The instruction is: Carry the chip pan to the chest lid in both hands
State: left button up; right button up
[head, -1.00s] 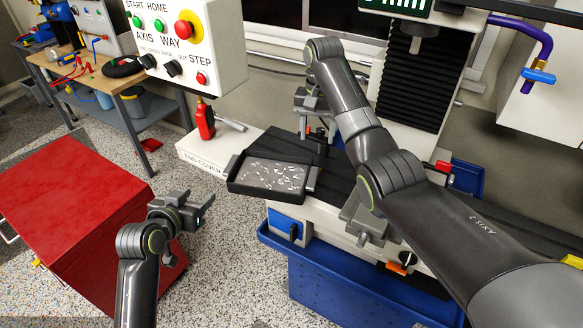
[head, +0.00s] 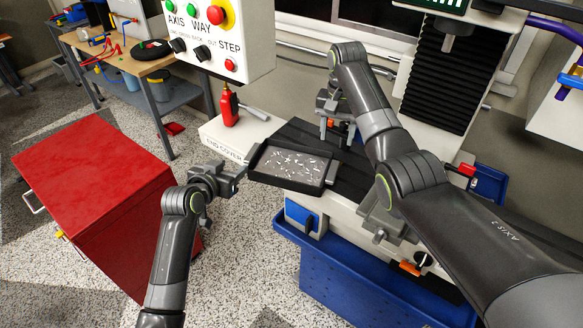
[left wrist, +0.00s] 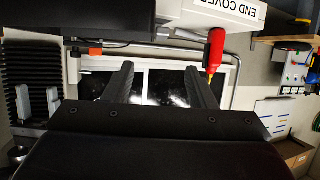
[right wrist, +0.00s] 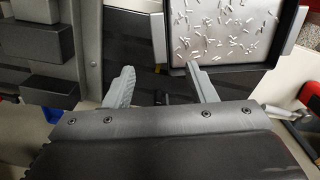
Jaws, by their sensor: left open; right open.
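The chip pan (head: 292,167) is a dark shallow tray of silvery chips with a handle at each end. It rests on the black machine table, its left part reaching over the end cover. My left gripper (head: 236,180) is open and empty, just left of the pan's left handle (head: 255,154). My right gripper (head: 328,135) is open above the machine table, behind the pan's right end; the pan also shows in the right wrist view (right wrist: 226,32), beyond the fingers. The red chest lid (head: 92,172) is at the left, flat and bare.
A red bottle (head: 229,106) stands on the white end cover (head: 222,140). The control box (head: 215,40) hangs above. A blue bin (head: 350,280) sits under the machine. Speckled floor lies open between chest and machine.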

aim_at(254, 150)
pick_arm(q)
jog(key=x, duration=1.2)
jog(key=shift+w, duration=0.1)
pick_arm(e)
notch_tip(254, 150, down, 12)
jog(key=shift+f, duration=0.1)
pick_arm(q)
jog(key=shift+c, duration=0.3)
pick_arm(e)
jog(key=shift+c, duration=0.3)
pick_arm(q)
grip_shut()
pick_arm(e)
grip_shut()
pick_arm(q)
jog(key=shift+w+r, duration=0.1)
jog(key=shift+r, duration=0.1)
pick_arm(e)
jog(key=shift+w+r, duration=0.15)
jog(key=shift+r, duration=0.05)
